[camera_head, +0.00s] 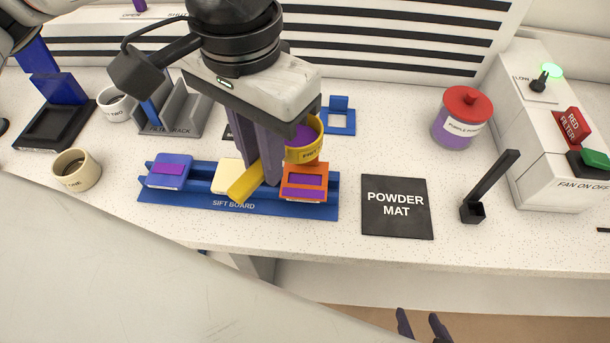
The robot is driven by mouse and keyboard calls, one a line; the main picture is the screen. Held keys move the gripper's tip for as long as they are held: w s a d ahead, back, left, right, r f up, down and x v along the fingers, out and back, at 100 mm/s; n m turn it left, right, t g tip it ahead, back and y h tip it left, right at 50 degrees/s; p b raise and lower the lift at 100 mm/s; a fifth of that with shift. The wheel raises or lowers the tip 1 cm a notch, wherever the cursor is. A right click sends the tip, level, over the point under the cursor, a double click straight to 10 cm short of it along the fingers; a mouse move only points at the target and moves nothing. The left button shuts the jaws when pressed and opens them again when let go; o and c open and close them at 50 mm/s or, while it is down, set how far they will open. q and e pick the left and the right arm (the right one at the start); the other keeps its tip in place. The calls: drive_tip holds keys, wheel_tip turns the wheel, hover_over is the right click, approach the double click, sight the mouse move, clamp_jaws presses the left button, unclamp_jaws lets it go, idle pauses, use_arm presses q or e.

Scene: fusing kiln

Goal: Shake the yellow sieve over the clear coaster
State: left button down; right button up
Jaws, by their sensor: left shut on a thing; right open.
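The yellow sieve (303,154) holds purple powder in its cup, and its yellow handle (245,182) slants down to the left. My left gripper (258,178) is shut on the sieve, with its fingers around the handle area. The cup is above and just behind the orange coaster (318,194). A pale cream coaster (228,174), the only one that could be the clear coaster, sits in the middle of the blue sift board (185,200), partly hidden by the gripper and handle. My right gripper (421,326) is open and empty at the bottom edge.
A blue coaster (168,170) with a purple patch sits at the board's left; the orange one has purple too. The black powder mat (397,222) is bare. A red-lidded powder jar (458,122), black stand (474,211) and control box (540,130) stand right; cups are left.

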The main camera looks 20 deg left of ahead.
use_arm(q)
drive_tip(key=shift+r, duration=1.25)
idle(0.3)
